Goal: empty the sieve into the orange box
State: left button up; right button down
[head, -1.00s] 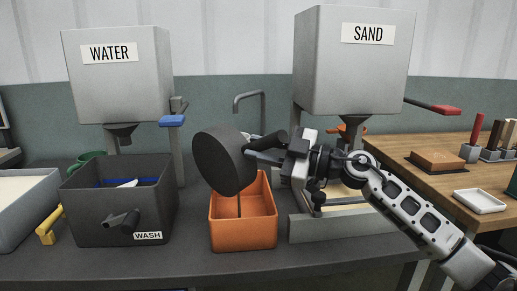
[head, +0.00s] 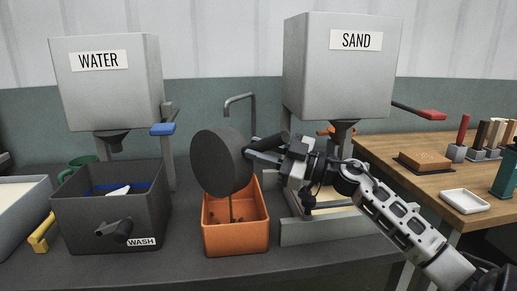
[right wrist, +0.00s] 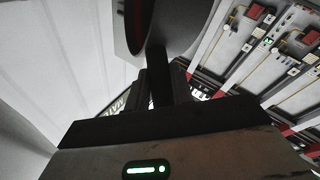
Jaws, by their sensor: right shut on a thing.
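The sieve (head: 221,162) is a dark round pan, tipped on its side above the orange box. My right gripper (head: 268,158) is shut on its dark handle, which also shows in the right wrist view (right wrist: 158,72). The orange box (head: 236,238) stands open on the dark bench. A thin dark streak hangs below the sieve into the box, and a few small dark bits lie inside on the right. The inside of the sieve faces away and is hidden in the head view. My left gripper is not in view.
The dark wash bin (head: 110,220) stands left of the box, with a yellow-handled item (head: 44,232) beside it. The sand hopper (head: 338,75) rises behind my right arm, over a grey tray (head: 320,231). The water hopper (head: 107,85) is at the back left.

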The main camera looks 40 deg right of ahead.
jog(key=shift+w+d+r+m+p, duration=0.1)
jog(key=shift+d+r+m+p, duration=0.1)
jog(key=shift+d+m+p, duration=0.3)
jog(key=shift+d+t, duration=0.2)
jog(key=shift+t, duration=0.1)
jog(key=shift+r, duration=0.2)
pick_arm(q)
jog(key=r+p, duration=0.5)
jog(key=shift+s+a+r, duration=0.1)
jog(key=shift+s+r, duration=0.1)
pick_arm(e)
notch_tip(320, 180, up, 3)
jog(key=n+g, duration=0.1)
jog(key=n, duration=0.2)
jog(key=n+g, duration=0.1)
jog(key=n, duration=0.2)
jog(key=shift+f+n+g+h, duration=0.2)
jog(key=shift+n+g+h, duration=0.2)
